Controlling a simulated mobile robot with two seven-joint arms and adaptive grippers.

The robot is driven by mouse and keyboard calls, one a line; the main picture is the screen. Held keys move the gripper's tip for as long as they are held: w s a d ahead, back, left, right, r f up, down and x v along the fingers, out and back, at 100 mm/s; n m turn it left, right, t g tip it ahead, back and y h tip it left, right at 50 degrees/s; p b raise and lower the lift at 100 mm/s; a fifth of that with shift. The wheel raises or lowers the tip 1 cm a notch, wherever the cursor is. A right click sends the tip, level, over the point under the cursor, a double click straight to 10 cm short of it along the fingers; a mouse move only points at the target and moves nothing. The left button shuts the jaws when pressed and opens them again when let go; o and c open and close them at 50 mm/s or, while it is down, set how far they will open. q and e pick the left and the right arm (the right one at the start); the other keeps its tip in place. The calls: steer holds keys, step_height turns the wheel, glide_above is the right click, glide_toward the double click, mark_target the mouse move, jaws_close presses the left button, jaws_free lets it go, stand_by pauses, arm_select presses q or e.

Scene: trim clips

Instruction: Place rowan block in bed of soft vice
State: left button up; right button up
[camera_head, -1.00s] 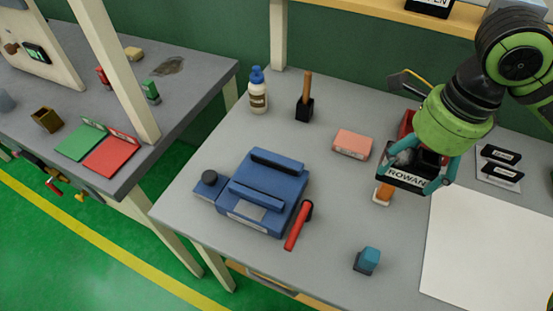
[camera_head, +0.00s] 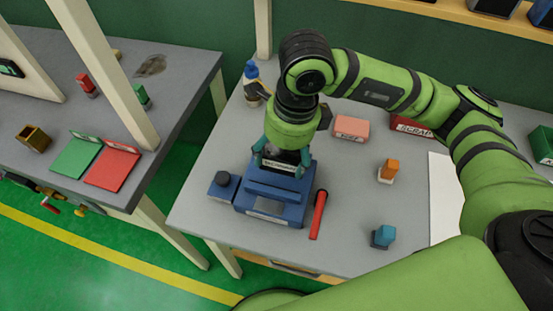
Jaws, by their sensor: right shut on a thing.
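The rowan block (camera_head: 279,167), dark with a white label, is held in my right gripper (camera_head: 281,160), which is shut on it and points down. The label is too small to read now. My left gripper is not in view.
A pink block (camera_head: 351,128), a red SCRAP box (camera_head: 411,128), an orange piece (camera_head: 389,170) and a blue piece (camera_head: 383,236) stand right of the vice. A blue-capped bottle (camera_head: 252,82) is behind my gripper.

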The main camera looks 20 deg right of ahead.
mark_target(278, 168)
steer(key=shift+w+a+f, duration=0.1)
steer(key=shift+a+f, duration=0.35)
steer(key=shift+a, duration=0.05)
step_height(278, 168, down, 3)
steer(key=shift+f+p, duration=0.1)
steer(key=shift+p, duration=0.7)
steer(key=shift+f, duration=0.3)
steer(key=shift+f+b, duration=0.15)
steer(key=shift+b, duration=0.15)
steer(key=o, duration=1.3)
steer(key=shift+c, duration=0.2)
